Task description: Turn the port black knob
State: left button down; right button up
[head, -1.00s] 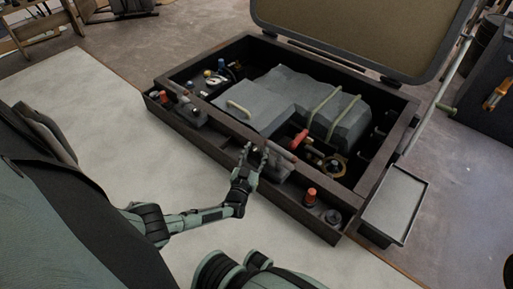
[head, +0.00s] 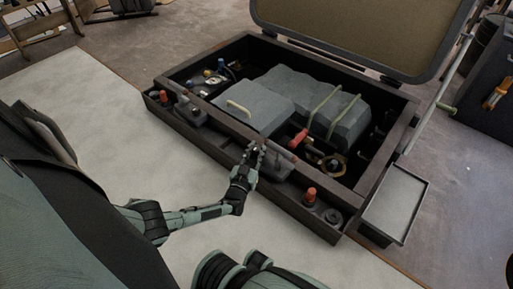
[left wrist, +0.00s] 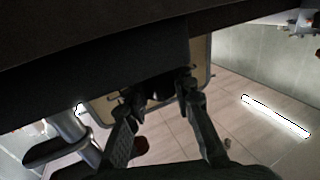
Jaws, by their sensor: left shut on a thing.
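My left gripper (head: 254,156) is at the near side of the dark open box, in front of its front ledge. Its fingers are closed around a small black knob (left wrist: 158,88), which shows as a dark shape between the fingertips in the left wrist view. In the head view the fingers mostly hide this knob. The angle of the knob cannot be told. My right gripper is in neither view now.
The dark box (head: 232,133) holds a grey covered unit (head: 290,92) with green straps. Red-orange knobs (head: 310,194) and a round black fitting (head: 333,217) stand on the front ledge. A red handle (head: 299,138) is inside. A shallow tray (head: 396,203) is at the right.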

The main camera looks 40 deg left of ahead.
pick_arm(q)
jog(key=shift+h, duration=0.3)
jog(key=m+h, duration=0.3)
jog(key=h, duration=0.1)
jog(key=shift+a+t, duration=0.1)
jog(key=shift+t, duration=0.3)
jog(key=shift+m+h, duration=0.8)
jog(key=shift+h, duration=0.4)
jog(key=shift+m+h, duration=0.7)
jog(key=shift+h, duration=0.4)
jog(key=c, duration=1.3)
grip_release()
jog(key=shift+o, duration=0.2)
jog(key=shift+s, duration=0.15)
